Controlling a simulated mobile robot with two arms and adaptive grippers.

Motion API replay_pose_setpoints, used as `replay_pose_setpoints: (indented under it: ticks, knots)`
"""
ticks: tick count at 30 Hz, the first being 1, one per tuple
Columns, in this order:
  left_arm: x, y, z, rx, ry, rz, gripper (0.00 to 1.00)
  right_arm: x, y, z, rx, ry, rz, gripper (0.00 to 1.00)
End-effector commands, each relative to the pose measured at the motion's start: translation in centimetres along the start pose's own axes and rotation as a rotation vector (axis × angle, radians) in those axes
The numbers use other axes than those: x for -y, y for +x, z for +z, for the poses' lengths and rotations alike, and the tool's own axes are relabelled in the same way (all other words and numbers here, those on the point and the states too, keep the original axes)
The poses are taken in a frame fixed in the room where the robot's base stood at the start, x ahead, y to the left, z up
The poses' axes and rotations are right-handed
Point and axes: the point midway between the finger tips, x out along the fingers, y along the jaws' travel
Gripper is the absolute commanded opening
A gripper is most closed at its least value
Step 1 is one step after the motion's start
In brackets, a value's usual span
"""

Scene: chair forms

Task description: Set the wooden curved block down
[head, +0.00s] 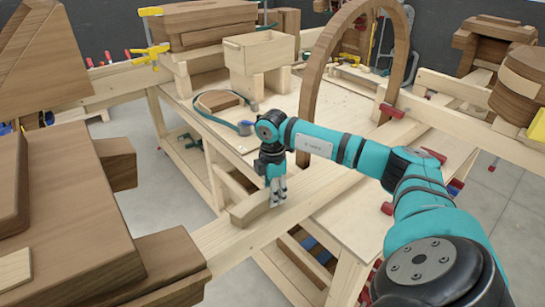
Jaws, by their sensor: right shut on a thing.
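My right gripper (277,196) points down over the pale wooden beam near the middle of the head view. It is shut on the wooden curved block (248,212), a light tan piece with its long side running along the beam. The fingers cover the block's right part. The block is on or just above the beam's top face; I cannot tell whether it touches. My left gripper is not in view.
The long pale beam (330,182) crosses in front of the workbench (310,108). A tall wooden arch (312,82) stands behind my right arm. Dark wooden forms (70,215) crowd the left.

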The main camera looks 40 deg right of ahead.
Motion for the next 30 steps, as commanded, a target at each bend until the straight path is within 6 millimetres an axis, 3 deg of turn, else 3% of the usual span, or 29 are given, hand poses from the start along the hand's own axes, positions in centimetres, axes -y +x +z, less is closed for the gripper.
replay_pose_setpoints:
  ticks: [8, 9, 13, 23, 26, 30]
  knots:
    - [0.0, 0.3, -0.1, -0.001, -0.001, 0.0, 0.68, 0.0, 0.3, 0.0, 0.0, 0.0, 0.001, 0.02]
    - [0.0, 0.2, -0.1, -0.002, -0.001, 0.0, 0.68, 0.0, 0.2, 0.0, 0.0, 0.0, 0.0, 0.46]
    - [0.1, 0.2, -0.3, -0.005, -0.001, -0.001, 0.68, 0.0, 0.2, 0.0, 0.0, 0.0, 0.0, 0.63]
    - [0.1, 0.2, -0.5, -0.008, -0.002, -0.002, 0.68, -0.1, -0.1, 0.0, 0.0, 0.0, 0.001, 0.64]
    - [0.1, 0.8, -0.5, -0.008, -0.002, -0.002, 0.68, -0.1, -0.9, 0.0, -0.001, 0.001, 0.003, 0.64]
    - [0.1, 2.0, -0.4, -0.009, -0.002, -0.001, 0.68, -0.2, -3.5, 0.0, -0.002, 0.001, 0.008, 0.64]
